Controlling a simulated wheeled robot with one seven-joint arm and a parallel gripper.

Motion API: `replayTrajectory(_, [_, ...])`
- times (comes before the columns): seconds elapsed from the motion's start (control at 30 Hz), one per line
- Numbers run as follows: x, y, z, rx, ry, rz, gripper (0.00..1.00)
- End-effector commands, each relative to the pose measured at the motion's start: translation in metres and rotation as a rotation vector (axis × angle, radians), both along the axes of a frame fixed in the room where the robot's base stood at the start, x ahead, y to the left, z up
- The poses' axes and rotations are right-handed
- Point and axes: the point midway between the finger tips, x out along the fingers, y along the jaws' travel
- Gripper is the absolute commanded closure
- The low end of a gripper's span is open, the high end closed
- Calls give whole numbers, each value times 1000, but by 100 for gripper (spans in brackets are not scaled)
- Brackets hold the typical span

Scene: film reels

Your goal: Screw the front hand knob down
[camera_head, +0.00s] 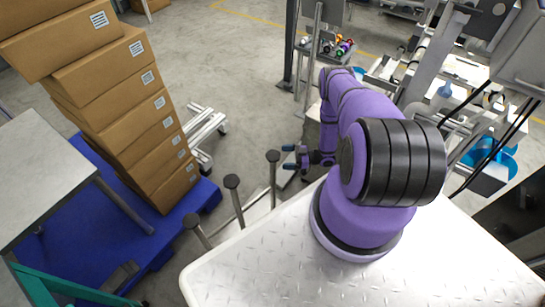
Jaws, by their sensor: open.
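My gripper (289,157) is small in view, at the end of my purple arm, pointing left. Its two dark fingers with bluish tips are apart, and nothing shows between them. It is just right of the farthest of three grey posts with dark round caps; the caps are the far one (272,156), the middle one (232,181) and the near one (191,220). I cannot tell whether the gripper touches the far cap. No part is clearly recognisable as the front hand knob, and my arm hides part of the scene behind it.
Stacked cardboard boxes (130,110) stand on a blue pallet (160,238) at left, beside a grey table (40,170). Metal profiles (204,128) lie on the floor. Machinery (460,75) with a blue container (490,155) fills the right. Open floor (230,60) lies beyond.

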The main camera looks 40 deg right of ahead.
Motion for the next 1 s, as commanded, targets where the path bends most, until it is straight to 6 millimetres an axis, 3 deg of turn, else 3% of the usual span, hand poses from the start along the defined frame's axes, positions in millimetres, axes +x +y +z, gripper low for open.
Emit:
replayTrajectory(0.4, [33,46,1,-1,1,1,6])
replayTrajectory(0.73, [37,52,0,-2,2,0,6])
replayTrajectory(0.93, [37,52,0,-2,2,0,49])
replayTrajectory(1.0, [37,52,0,-2,2,0,55])
